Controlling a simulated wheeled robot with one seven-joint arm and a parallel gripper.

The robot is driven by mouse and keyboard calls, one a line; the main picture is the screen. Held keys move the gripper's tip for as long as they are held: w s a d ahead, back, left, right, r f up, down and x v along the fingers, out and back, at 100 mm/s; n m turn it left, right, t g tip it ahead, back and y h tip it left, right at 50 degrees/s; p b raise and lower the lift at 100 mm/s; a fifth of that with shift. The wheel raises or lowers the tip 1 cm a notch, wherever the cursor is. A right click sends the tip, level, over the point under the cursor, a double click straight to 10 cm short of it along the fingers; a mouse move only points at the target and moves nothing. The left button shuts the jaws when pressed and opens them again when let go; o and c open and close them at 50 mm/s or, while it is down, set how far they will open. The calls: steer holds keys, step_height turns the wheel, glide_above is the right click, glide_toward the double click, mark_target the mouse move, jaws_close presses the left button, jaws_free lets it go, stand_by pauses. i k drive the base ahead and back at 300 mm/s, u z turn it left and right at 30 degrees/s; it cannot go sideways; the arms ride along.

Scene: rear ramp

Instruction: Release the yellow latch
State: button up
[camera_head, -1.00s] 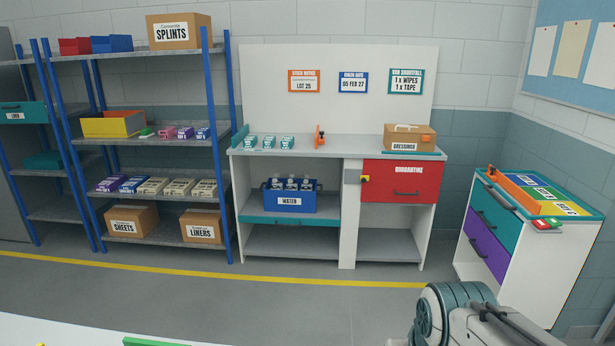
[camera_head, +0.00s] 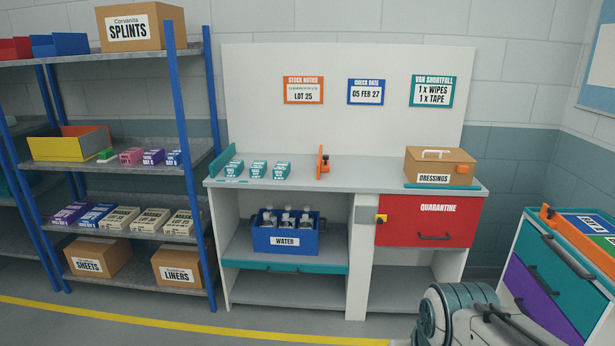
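The yellow latch (camera_head: 381,218) is a small yellow piece on a dark mount. It sits on the white post at the left edge of the red QUARANTINE drawer (camera_head: 420,222), which is shut and has a dark bar handle (camera_head: 434,237). Part of my arm shows at the bottom right, below and in front of the bench. My gripper is out of view, and nothing of mine touches the latch.
The bench top (camera_head: 345,172) holds teal-labelled boxes, an orange clamp-like piece (camera_head: 322,163) and a DRESSINGS box (camera_head: 440,167). A blue WATER crate (camera_head: 286,234) stands below. A drawer cabinet (camera_head: 560,270) is at right, shelving (camera_head: 130,170) at left.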

mark_target(379, 218)
steer(key=i, duration=1.4)
steer(key=u, duration=3.25)
steer(key=i, duration=0.8)
steer(key=z, duration=2.85)
